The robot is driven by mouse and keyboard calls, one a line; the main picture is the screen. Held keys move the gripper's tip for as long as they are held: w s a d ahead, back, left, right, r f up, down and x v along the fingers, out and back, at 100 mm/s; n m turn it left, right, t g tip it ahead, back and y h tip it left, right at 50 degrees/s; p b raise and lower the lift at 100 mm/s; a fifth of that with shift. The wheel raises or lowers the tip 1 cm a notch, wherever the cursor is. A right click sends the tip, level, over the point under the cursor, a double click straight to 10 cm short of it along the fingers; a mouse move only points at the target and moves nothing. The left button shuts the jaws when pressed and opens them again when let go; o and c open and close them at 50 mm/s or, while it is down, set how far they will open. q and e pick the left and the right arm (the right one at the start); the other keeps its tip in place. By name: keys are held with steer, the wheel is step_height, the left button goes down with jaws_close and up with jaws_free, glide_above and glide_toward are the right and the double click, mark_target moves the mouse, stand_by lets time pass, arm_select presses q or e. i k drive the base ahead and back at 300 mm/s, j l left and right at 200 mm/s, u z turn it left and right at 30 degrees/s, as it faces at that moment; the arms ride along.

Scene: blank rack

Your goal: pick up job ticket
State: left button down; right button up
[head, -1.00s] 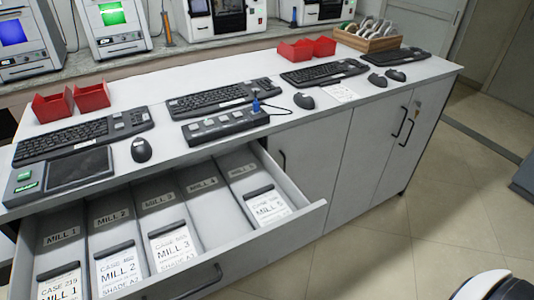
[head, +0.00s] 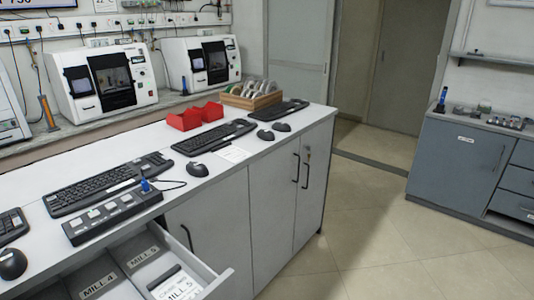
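A job ticket (head: 180,287) marked MILL 5, with a dark strip across its top, lies in the open drawer (head: 214,282) at the bottom of the head view. The picture's lower edge cuts it off. It is in the compartment labelled MILL 5; the visible part of the MILL 4 compartment (head: 98,284) is empty. A small white sheet of paper (head: 233,154) lies on the counter; its print is too small to read. Neither of my grippers is in view.
Milling machines (head: 101,79) stand behind. Open floor (head: 375,235) lies between the counter and a grey-blue cabinet (head: 457,165).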

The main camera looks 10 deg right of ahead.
mark_target(235, 155)
steer(key=j+u, duration=0.1)
steer(key=u, duration=1.35)
steer(key=z, duration=1.5)
steer(key=i+l+u, duration=0.1)
steer(key=u, duration=0.3)
steer(key=i+l+u, duration=0.1)
steer(key=u, duration=0.3)
steer(key=l+u, duration=0.35)
steer(key=i+l+u, duration=0.1)
steer(key=u, duration=0.3)
steer(key=l, duration=0.1)
